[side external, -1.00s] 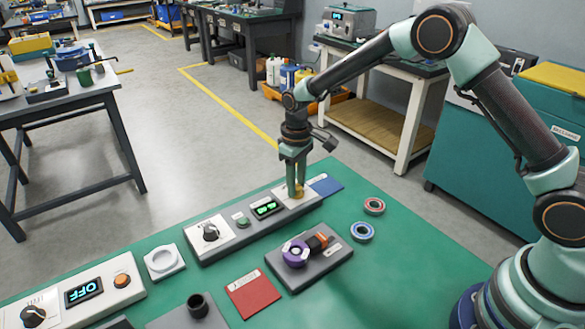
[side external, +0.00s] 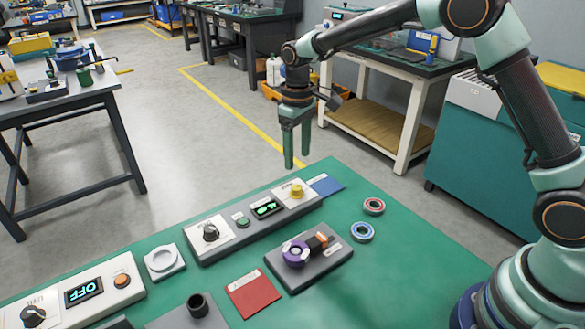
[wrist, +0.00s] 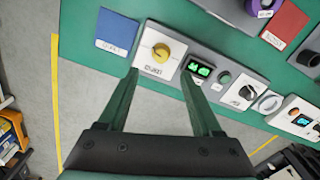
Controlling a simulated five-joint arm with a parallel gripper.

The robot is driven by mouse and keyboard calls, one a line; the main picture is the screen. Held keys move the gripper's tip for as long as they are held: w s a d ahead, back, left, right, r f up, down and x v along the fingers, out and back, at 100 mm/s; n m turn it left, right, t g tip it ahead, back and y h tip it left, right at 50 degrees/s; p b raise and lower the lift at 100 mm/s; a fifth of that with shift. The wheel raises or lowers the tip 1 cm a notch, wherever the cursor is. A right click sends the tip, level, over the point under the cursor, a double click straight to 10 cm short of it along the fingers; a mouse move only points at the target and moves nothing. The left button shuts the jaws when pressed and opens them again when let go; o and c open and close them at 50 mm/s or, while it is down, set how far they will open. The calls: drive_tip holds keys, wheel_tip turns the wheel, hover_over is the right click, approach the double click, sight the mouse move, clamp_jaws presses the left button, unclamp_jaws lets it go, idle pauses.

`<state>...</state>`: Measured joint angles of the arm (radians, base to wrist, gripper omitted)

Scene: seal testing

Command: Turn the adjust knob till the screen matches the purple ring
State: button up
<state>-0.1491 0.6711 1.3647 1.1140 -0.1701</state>
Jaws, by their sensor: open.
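The yellow knob (side external: 297,191) sits on a white plate at the far right end of a grey panel. The wrist view also shows this knob (wrist: 161,51), with lettering on its plate too small to read surely. A small screen (side external: 267,208) with green digits is beside it; it also shows in the wrist view (wrist: 199,72), its digits not clearly legible. A purple ring (side external: 296,252) lies on a dark grey block, beside an orange and black piece. My gripper (side external: 296,160) is open and empty above and behind the knob, apart from it.
A black knob (side external: 210,232) and green button (side external: 242,221) share the panel. A second panel (side external: 100,299) with a lit screen stands front left. A blue card (side external: 325,185), red card (side external: 253,293) and two small rings lie on the green table (side external: 400,275). Free room lies right.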

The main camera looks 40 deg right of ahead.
drive_tip(key=shift+r, duration=1.55)
drive_tip(key=shift+r, duration=0.1)
drive_tip(key=s+d+r+m+t, duration=0.1)
drive_tip(key=s+d+r+t, duration=0.1)
drive_tip(key=s, duration=0.5)
drive_tip(key=s+d+r+m+t, duration=0.1)
drive_tip(key=s+d+r, duration=0.2)
drive_tip(key=s, duration=0.4)
drive_tip(key=s+d+r+m+t, duration=0.1)
drive_tip(key=s+d+r+t, duration=0.1)
drive_tip(key=s+r, duration=0.2)
drive_tip(key=s, duration=0.2)
drive_tip(key=shift+s+d+r+m+t, duration=0.2)
drive_tip(key=shift+s+m+t, duration=0.1)
drive_tip(key=shift+s, duration=0.1)
